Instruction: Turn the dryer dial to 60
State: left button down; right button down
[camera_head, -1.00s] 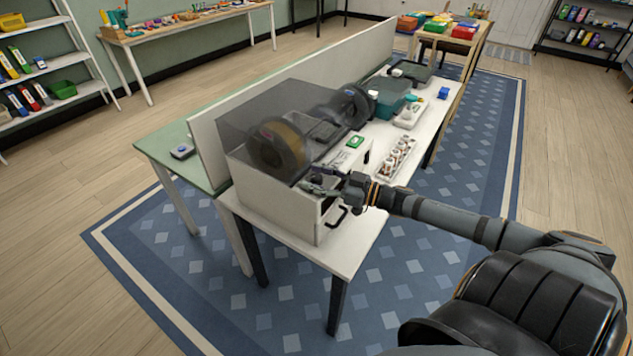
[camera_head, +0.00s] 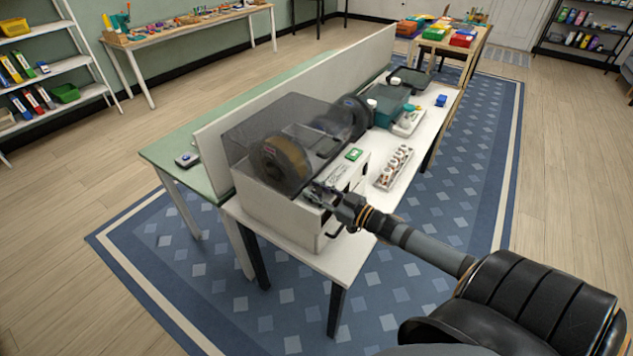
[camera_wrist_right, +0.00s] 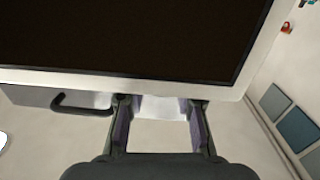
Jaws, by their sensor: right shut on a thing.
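The filament dryer (camera_head: 275,215) is a white box with a smoky clear lid on the white bench, with a brown spool (camera_head: 280,165) and a dark spool inside. My right gripper (camera_head: 317,192) is at the upper edge of its front, above a dark handle (camera_head: 335,232). In the right wrist view the two fingers (camera_wrist_right: 158,112) stand apart at either side of a pale piece on the dryer front, which I take for the dial. The handle (camera_wrist_right: 83,105) lies left of them. The dial's marks and pointer cannot be read. My left gripper is not in view.
A pale divider (camera_head: 300,85) stands behind the dryer. Open floor lies in front.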

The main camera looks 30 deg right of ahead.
aim_at(321, 195)
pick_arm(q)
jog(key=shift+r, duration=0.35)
pick_arm(e)
jog(key=c, duration=1)
grip_release()
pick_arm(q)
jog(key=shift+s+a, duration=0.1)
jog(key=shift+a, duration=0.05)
pick_arm(e)
jog(key=v, duration=0.6)
jog(key=shift+s+a+f, duration=0.1)
jog(key=shift+s+a, duration=0.05)
jog(key=shift+s, duration=0.05)
jog(key=shift+s+d, duration=0.3)
jog(key=shift+s, duration=0.3)
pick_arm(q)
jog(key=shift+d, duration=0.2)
